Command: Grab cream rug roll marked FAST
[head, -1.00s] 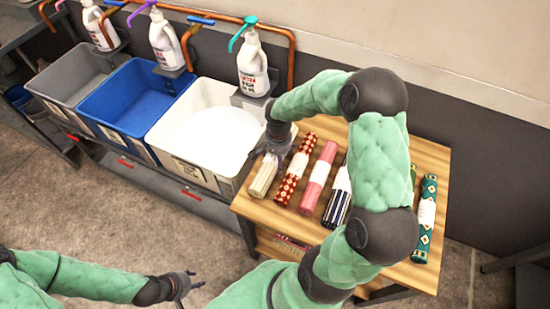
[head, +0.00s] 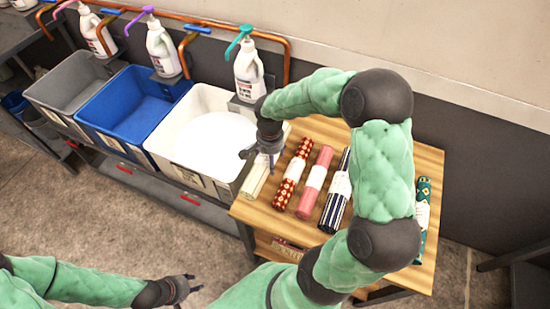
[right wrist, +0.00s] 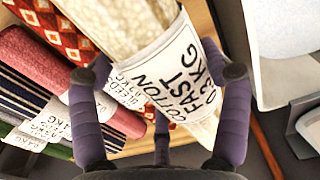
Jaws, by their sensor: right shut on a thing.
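The cream rug roll (head: 254,180) lies at the left end of the row on the wooden table. In the right wrist view the cream roll (right wrist: 112,22) wears a white label (right wrist: 168,70) reading COTTON, FAST, 0.3KG. My right gripper (head: 262,157) is over it, and in the right wrist view its fingers (right wrist: 162,82) are shut on the roll at the label. I cannot tell whether the roll is clear of the table. My left gripper (head: 194,284) is low at the front left, away from the rolls, its fingers apart and empty.
Right of the cream roll on the wooden table (head: 275,217) lie a red patterned roll (head: 291,175), a pink roll (head: 315,178), a navy striped roll (head: 335,205) and a green roll (head: 422,205). The white basin (head: 180,170) stands close on the left, with a blue basin (head: 95,120) beyond.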

